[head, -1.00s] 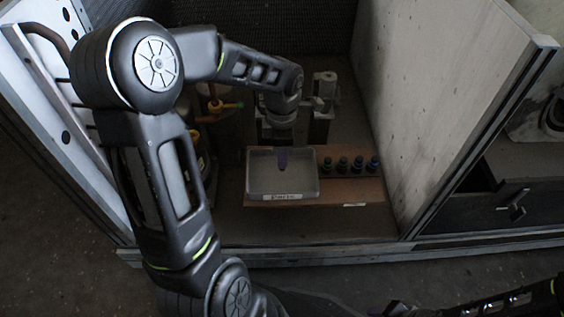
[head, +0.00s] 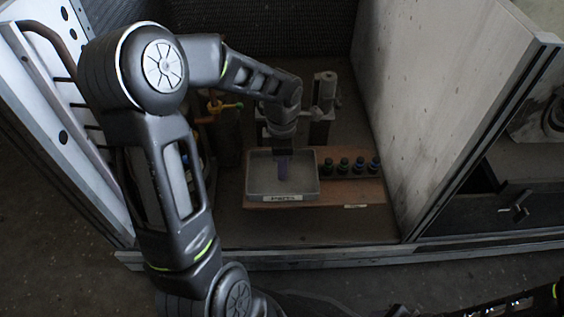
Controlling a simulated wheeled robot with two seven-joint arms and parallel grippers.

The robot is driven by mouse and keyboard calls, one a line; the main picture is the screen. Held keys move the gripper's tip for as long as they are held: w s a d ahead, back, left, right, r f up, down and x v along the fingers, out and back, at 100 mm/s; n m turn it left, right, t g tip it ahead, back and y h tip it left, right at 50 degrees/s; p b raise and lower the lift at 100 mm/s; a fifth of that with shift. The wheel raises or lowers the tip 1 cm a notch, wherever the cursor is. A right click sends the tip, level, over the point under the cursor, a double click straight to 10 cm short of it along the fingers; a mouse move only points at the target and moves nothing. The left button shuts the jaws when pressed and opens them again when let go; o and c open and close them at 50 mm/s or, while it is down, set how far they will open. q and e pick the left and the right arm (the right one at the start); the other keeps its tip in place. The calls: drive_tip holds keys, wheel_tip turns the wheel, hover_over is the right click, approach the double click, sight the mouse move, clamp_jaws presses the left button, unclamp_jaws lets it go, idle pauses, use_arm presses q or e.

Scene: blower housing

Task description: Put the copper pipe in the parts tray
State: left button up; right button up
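The parts tray (head: 255,190) is a shallow grey tray with a white label on its front, standing on a brown board. My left gripper (head: 283,170) points down over the tray. A narrow purplish piece shows at its tip, low over or inside the tray. I cannot tell whether this is the closed fingers or something held. No loose copper-coloured pipe shows clearly in or beside the tray. A curved brown pipe (head: 45,31) runs along the white panel at the far left. My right arm shows only at the bottom right edge, and its gripper is not visible.
Several dark bottles with blue-green caps (head: 344,167) stand right of the tray on the brown board (head: 340,193). A grey upright fixture (head: 325,95) stands behind. A pale wall (head: 425,110) bounds the right side.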

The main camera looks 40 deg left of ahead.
use_arm(q)
drive_tip(key=shift+r, duration=0.1)
drive_tip(key=shift+r+p, duration=0.25)
drive_tip(key=shift+p, duration=0.05)
wheel_tip(320, 180, up, 12)
drive_tip(key=p, duration=0.3)
drive_tip(key=shift+f, duration=0.15)
